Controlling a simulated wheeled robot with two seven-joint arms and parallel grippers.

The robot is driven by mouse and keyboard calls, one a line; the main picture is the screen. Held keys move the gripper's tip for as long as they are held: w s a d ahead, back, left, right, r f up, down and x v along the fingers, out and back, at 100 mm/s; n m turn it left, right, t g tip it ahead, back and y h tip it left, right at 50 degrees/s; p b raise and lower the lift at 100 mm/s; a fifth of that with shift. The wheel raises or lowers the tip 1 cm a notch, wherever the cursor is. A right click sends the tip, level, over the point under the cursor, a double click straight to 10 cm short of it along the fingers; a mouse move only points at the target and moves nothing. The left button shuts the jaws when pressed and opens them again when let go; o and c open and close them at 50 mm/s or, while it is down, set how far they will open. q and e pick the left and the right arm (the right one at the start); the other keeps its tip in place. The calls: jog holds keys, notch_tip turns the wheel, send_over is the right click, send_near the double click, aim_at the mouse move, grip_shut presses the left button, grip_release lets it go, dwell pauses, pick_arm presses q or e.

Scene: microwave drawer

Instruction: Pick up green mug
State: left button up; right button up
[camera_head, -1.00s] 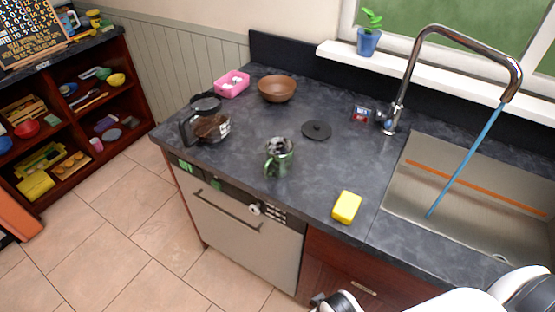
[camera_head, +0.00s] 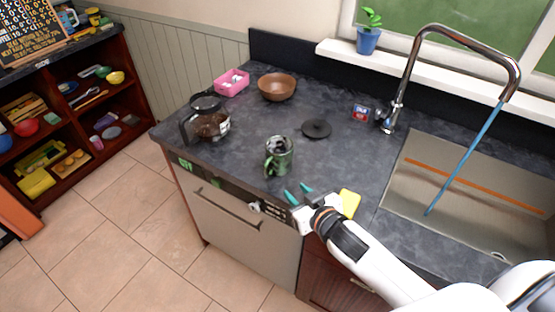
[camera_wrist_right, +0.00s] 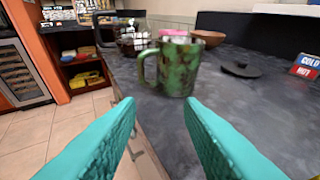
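The green mug (camera_head: 281,158) stands upright on the dark counter near its front edge, with its handle toward the front left. In the right wrist view the mug (camera_wrist_right: 180,70) is mottled green and brown, straight ahead and beyond the fingertips, with its handle on the left. My right gripper (camera_head: 299,190) is just in front of the mug at the counter edge. Its two teal fingers (camera_wrist_right: 160,103) are spread apart with nothing between them, and do not touch the mug. My left gripper is not in view.
A glass coffee pot (camera_head: 212,124) stands left of the mug, and a black lid (camera_head: 317,128) lies behind it to the right. A yellow sponge (camera_head: 350,203) lies beside my right gripper. A brown bowl (camera_head: 277,87) and a pink container (camera_head: 232,82) are farther back. The sink (camera_head: 470,190) is at right.

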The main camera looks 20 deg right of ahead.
jog(key=w+r+n+t+y, duration=0.2)
jog(key=w+r+n+y, duration=0.1)
jog(key=w+r+y, duration=0.15)
jog(key=y, duration=0.1)
send_near(267, 173)
jog(key=w, duration=0.1)
jog(key=a, duration=0.1)
jog(key=w, duration=0.1)
jog(key=shift+w+a+f+t, duration=0.25)
jog(key=shift+w+f+t, duration=0.05)
jog(key=shift+w+f, duration=0.1)
jog(key=shift+w+a+r, duration=0.15)
jog(key=shift+w+r, duration=0.1)
jog(key=shift+w, duration=0.2)
jog(key=p+x, duration=0.1)
jog(key=x, duration=0.4)
jog(key=shift+w+a, duration=0.25)
jog(key=shift+w, duration=0.1)
jog(key=shift+w+a+f, duration=0.15)
jog(key=shift+w+a, duration=0.05)
jog(key=shift+w, duration=0.2)
jog(key=shift+s, duration=0.1)
jog(key=shift+c, duration=0.2)
grip_shut()
